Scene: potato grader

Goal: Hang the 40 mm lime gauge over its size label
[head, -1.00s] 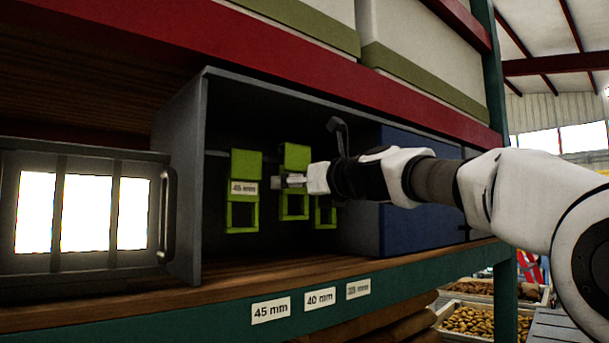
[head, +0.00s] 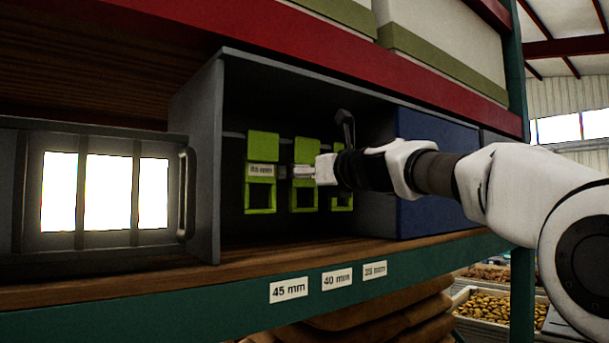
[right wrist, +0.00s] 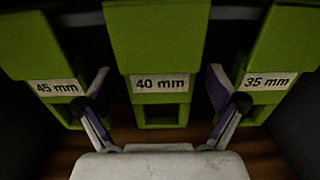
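The lime 40 mm gauge (head: 305,150) hangs in the dark open bay, level with its neighbours. Its label reads 40 mm in the right wrist view (right wrist: 161,84). The lime 45 mm gauge (head: 262,150) hangs to its left and the 35 mm gauge (head: 343,200) to its right, partly hidden by my right arm. My right gripper (head: 303,172) is at the 40 mm gauge. In the right wrist view its fingers (right wrist: 160,88) are spread on either side of the gauge, with gaps. The 40 mm size label (head: 337,279) is on the shelf edge. My left gripper is out of view.
The 45 mm label (head: 288,289) and 35 mm label (head: 375,270) flank the middle one on the green shelf edge (head: 240,310). A grey barred crate (head: 120,245) stands left of the bay, a blue panel (head: 435,160) right. A red beam (head: 330,75) runs overhead.

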